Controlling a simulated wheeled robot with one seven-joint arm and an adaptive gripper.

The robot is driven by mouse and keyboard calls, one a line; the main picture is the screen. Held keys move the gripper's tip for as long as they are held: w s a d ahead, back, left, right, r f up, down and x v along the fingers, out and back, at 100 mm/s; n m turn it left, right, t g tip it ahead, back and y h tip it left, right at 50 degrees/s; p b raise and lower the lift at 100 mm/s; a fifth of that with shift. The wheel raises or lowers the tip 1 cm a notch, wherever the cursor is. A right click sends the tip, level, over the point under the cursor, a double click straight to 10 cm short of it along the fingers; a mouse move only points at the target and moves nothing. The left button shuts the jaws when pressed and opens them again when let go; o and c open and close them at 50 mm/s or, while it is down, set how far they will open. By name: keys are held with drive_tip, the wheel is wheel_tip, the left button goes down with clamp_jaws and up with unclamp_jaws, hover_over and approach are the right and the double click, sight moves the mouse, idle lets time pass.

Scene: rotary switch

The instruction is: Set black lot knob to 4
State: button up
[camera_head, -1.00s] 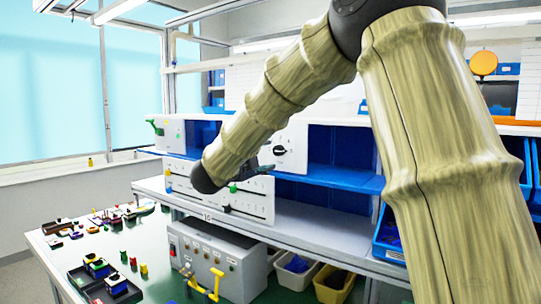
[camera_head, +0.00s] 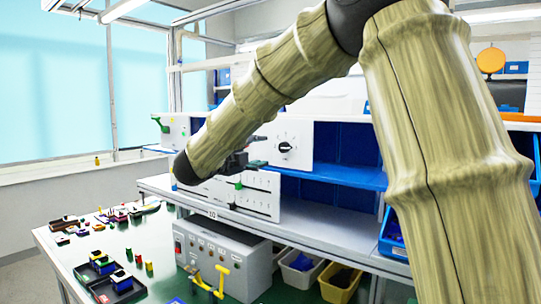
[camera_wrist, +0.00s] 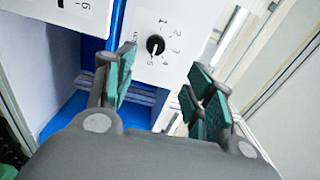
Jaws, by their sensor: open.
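The black knob (camera_head: 285,147) sits on a white upright panel (camera_head: 301,135) on the shelf, right of my gripper in the head view. In the wrist view the black knob (camera_wrist: 155,45) shows with numbers printed around its right and lower side, and the panel appears tilted. My gripper (camera_head: 248,165) is open and empty, a little left of the knob and apart from it. In the wrist view the green finger pads (camera_wrist: 160,90) are spread wide, with the knob beyond and between them. My arm hides part of the shelf on the left.
Below is a white panel with a green knob (camera_head: 238,182). Small coloured parts lie on the table (camera_head: 160,240) at left.

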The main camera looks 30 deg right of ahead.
sight(282, 147)
drive_tip(key=w+d+m+g, duration=0.1)
drive_tip(key=d+m, duration=0.2)
drive_tip(key=w+d+m+g+y+b, duration=0.1)
drive_tip(key=w+d+m+g, duration=0.1)
drive_tip(key=d+m, duration=0.1)
drive_tip(key=w+d+m+g+b, duration=0.1)
drive_tip(key=d+m, duration=0.2)
drive_tip(key=d, duration=0.1)
drive_tip(key=shift+w+d, duration=0.2)
drive_tip(key=shift+w, duration=0.1)
idle(0.4)
drive_tip(key=c, duration=1)
